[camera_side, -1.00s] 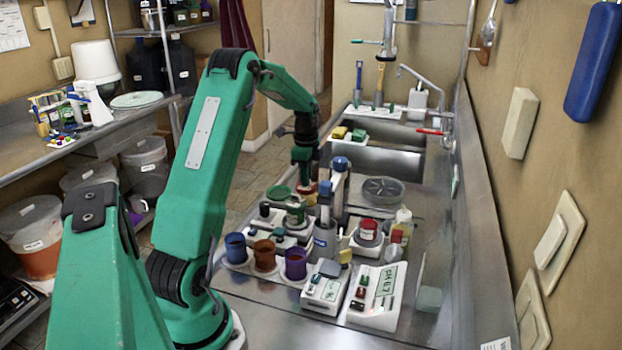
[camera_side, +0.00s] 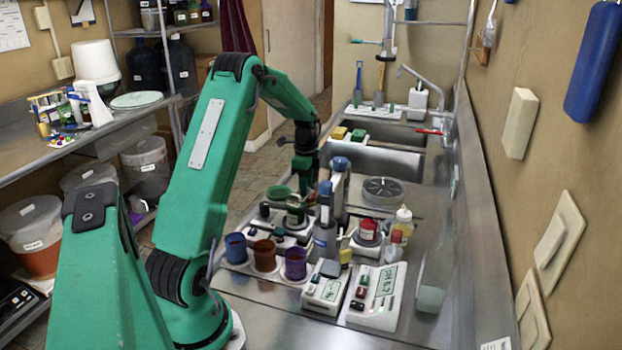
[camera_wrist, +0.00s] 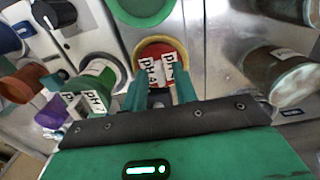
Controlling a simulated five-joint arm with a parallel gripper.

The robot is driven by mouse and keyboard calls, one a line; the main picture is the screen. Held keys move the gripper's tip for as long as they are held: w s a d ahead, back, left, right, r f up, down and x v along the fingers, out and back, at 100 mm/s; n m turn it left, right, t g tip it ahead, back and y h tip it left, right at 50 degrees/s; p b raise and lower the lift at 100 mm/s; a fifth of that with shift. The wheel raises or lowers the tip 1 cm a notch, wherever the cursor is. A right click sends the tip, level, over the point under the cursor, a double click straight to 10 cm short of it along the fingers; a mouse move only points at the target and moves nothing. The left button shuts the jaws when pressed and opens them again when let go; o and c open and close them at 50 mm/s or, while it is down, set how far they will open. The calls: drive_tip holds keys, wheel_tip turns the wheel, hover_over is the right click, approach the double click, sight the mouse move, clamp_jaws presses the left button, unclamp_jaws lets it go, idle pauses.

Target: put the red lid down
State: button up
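The red lid (camera_wrist: 160,48) is a round disc with a yellowish rim. In the wrist view it sits at the tips of my gripper (camera_wrist: 160,84), whose two green fingers close on it from either side. White pH labels overlap its near part. In the side view my gripper (camera_side: 303,178) points down low among the jars behind the green jar (camera_side: 297,206). The red lid is hidden there, so I cannot tell whether it touches the surface.
A green lid (camera_side: 278,193) lies left of my gripper. Blue-capped upright holders (camera_side: 340,170) stand close on its right. Blue, brown and purple cups (camera_side: 265,255), a red-topped jar (camera_side: 368,230) and a pH meter (camera_side: 377,295) stand nearer. A round drain (camera_side: 383,190) lies to the right.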

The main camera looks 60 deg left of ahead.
drive_tip(key=shift+r, duration=0.1)
wheel_tip(320, 180, up, 13)
drive_tip(key=shift+f, duration=0.2)
idle(0.7)
idle(0.5)
